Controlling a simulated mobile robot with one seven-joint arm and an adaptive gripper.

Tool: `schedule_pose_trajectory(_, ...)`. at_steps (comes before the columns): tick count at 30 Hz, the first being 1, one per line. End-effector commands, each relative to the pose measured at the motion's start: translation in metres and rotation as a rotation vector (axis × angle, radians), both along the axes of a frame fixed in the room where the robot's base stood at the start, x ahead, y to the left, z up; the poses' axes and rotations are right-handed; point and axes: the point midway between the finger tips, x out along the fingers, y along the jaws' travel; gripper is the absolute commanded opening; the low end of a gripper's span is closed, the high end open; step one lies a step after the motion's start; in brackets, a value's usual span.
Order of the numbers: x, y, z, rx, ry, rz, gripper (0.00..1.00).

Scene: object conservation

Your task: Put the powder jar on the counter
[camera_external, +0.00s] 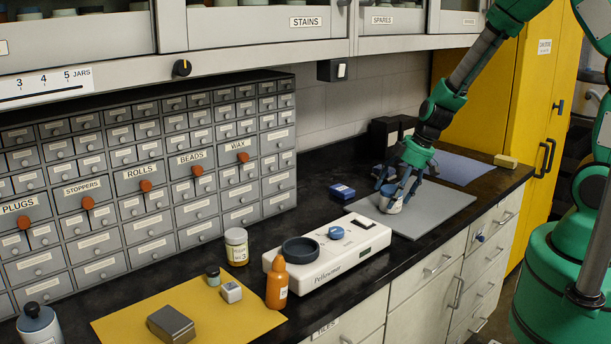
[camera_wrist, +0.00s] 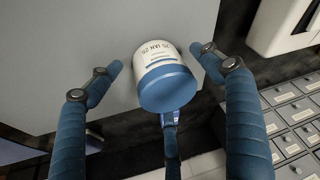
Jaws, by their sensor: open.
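A white jar with a blue end and a printed label (camera_external: 391,206) is at the grey mat (camera_external: 432,213) on the counter's right part. It also shows in the wrist view (camera_wrist: 160,66), where its blue end faces the camera. I cannot read "powder" on it. My gripper (camera_external: 399,184) is over the jar, pointing down, with its blue fingers spread around it. In the wrist view the gripper (camera_wrist: 156,60) is open, with a finger on each side of the jar and a third below. Gaps show at the side fingers. The dark counter (camera_external: 225,279) has bare room in front of the drawers.
A white balance (camera_external: 340,262) stands left of the mat. A blue box (camera_external: 342,191) is behind the balance. Small drawers (camera_external: 150,175) and overhead cabinets line the back.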

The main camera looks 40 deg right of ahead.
Motion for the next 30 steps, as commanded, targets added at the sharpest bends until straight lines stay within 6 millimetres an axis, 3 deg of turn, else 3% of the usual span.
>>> schedule_pose_trajectory(10,-0.003,-0.002,0.014,0.0,-0.002,0.0,0.79)
schedule_pose_trajectory(30,-0.033,-0.023,0.105,0.0,-0.002,0.0,0.79)
